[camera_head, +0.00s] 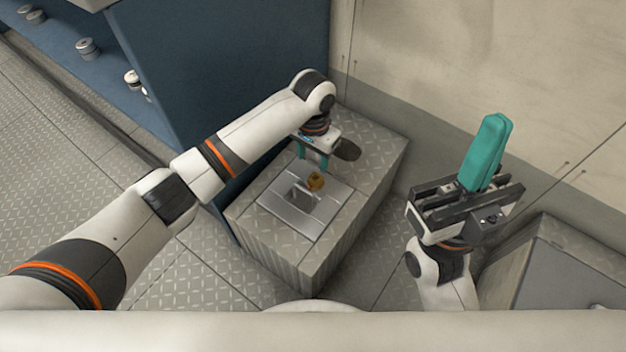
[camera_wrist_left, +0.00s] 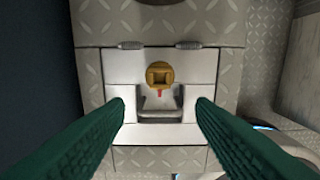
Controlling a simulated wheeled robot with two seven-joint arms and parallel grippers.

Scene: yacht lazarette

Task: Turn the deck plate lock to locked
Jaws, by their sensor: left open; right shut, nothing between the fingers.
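The deck plate (camera_head: 277,206) is a bright metal square set in the top of a grey tread-plate box. Its lock (camera_head: 316,181) is a small brass knob near the plate's far edge. In the left wrist view the brass lock (camera_wrist_left: 160,74) has a square centre, with a small red mark below it and a recessed pull (camera_wrist_left: 160,103) nearer. My left gripper (camera_head: 313,160) is open above the lock, its teal fingers apart; in the wrist view they (camera_wrist_left: 160,112) lie on either side of the plate, touching nothing visible. My right gripper (camera_head: 487,152) is shut and empty, pointing up at the right.
The tread-plate box (camera_head: 375,160) stands by the pale wall (camera_head: 480,60). A blue cabinet (camera_head: 230,70) rises at its left. A grey case (camera_head: 570,270) stands at lower right. Small round fittings (camera_head: 88,48) show at upper left.

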